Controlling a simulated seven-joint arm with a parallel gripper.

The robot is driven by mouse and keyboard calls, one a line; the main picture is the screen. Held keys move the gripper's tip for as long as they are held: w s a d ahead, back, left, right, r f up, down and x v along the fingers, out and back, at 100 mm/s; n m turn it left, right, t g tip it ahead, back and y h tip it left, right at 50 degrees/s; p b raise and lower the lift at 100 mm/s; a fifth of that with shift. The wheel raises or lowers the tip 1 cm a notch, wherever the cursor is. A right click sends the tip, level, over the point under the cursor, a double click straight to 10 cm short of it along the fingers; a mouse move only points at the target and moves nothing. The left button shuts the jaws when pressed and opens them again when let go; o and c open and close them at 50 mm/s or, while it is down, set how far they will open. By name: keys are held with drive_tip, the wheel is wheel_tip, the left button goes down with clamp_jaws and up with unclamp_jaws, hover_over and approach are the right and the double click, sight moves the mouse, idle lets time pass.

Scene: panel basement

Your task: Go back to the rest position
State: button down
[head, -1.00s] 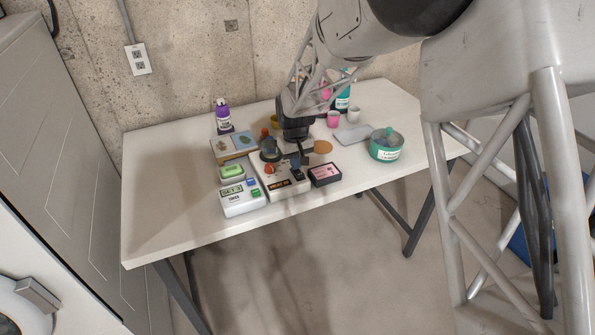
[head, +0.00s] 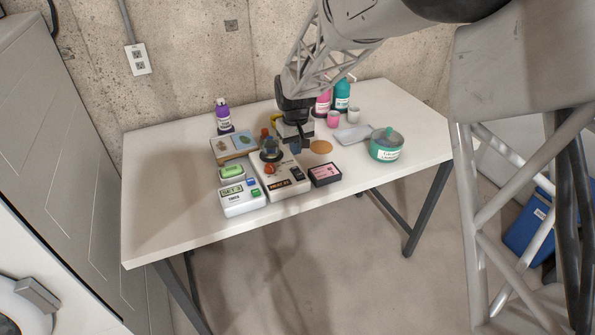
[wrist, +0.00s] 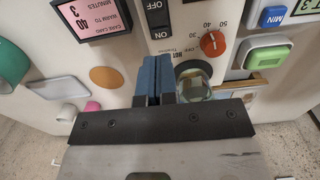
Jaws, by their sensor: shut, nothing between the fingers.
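My gripper (head: 295,145) is shut and empty above the middle of the white table (head: 165,225), over the back part of a white hot-plate unit (head: 285,185). In the wrist view its blue fingertips (wrist: 153,80) are pressed together, with nothing between them. They appear in front of the unit's switch (wrist: 158,18) and beside a glass vessel (wrist: 193,82); I cannot tell whether they touch anything. The vessel also shows in the head view (head: 271,153), at the back left of the unit. The unit's orange dial (wrist: 213,43) is in the wrist view.
A scale (head: 242,198), green box (head: 232,173) and picture board (head: 233,146) stand left of the unit. Bottles and cups (head: 333,119) stand behind. The table's left end is clear.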

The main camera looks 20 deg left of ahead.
drive_tip(key=shift+r, duration=0.5)
drive_tip(key=s+d+r+m, duration=0.1)
drive_tip(key=s+d+r, duration=0.3)
drive_tip(key=d, duration=0.5)
drive_tip(key=s+d+r+m+t, duration=0.1)
drive_tip(key=s+d+r+m, duration=0.15)
drive_tip(key=d+r, duration=0.45)
drive_tip(key=s+d+r+m, duration=0.1)
drive_tip(key=s+d+r, duration=0.2)
drive_tip(key=d, duration=0.9)
drive_tip(key=s+d+m, duration=0.2)
drive_tip(key=s+d, duration=0.7)
drive_tip(key=s, duration=0.3)
drive_tip(key=s+d+r+m+t, duration=0.1)
drive_tip(key=s+d+m, duration=0.1)
drive_tip(key=s+d, duration=0.7)
drive_tip(key=s, duration=0.3)
drive_tip(key=shift+s+d+m+t, duration=0.3)
drive_tip(key=shift+m, duration=0.05)
